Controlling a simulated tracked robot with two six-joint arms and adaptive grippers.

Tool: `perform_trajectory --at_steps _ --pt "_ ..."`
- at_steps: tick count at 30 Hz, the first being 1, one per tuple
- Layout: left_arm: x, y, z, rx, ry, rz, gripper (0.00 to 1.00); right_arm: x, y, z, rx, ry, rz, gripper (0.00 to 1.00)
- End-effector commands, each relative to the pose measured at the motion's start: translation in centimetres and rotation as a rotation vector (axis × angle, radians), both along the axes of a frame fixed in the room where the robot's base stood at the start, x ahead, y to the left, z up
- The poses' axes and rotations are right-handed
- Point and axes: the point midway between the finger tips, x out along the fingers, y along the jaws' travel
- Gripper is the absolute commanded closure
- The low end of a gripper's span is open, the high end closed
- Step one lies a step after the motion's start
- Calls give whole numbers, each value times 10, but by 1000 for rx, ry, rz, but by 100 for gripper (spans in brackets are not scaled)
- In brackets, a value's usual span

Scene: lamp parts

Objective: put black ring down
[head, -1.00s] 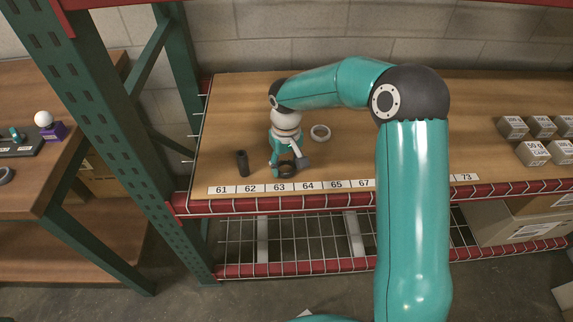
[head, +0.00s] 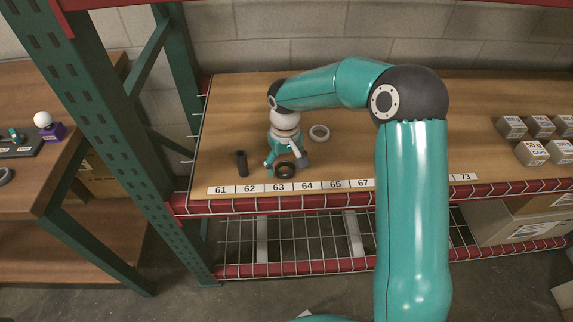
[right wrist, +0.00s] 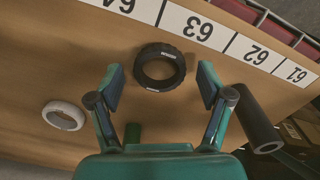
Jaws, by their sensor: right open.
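The black ring (head: 285,177) lies flat on the wooden shelf, just behind the number strip near 63. In the right wrist view the black ring (right wrist: 160,86) shows whole, centred between and slightly beyond the fingertips. My right gripper (head: 286,162) is open above the shelf, pointing down at the ring. In the right wrist view the right gripper (right wrist: 160,90) has its fingers wide apart, with a gap on each side of the ring. My left gripper is not in view.
A black cylinder (head: 242,164) stands left of the ring. A white ring (head: 312,136) lies behind it to the right. Small boxes (head: 533,154) sit at the far right. The shelf's front edge carries a number strip (head: 222,190). A green thing (right wrist: 133,133) is partly hidden by my gripper.

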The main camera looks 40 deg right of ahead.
Motion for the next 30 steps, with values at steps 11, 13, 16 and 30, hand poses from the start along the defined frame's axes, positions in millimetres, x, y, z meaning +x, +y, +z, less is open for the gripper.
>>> perform_trajectory --at_steps 11,13,16,30 --pt "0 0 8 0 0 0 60 1 0 68 0 -6 0 21" --pt "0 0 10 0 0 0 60 1 0 82 -1 -6 0 21" --pt "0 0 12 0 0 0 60 1 0 98 -1 -4 0 21" --pt "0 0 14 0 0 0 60 0 -1 117 0 -1 -1 21"
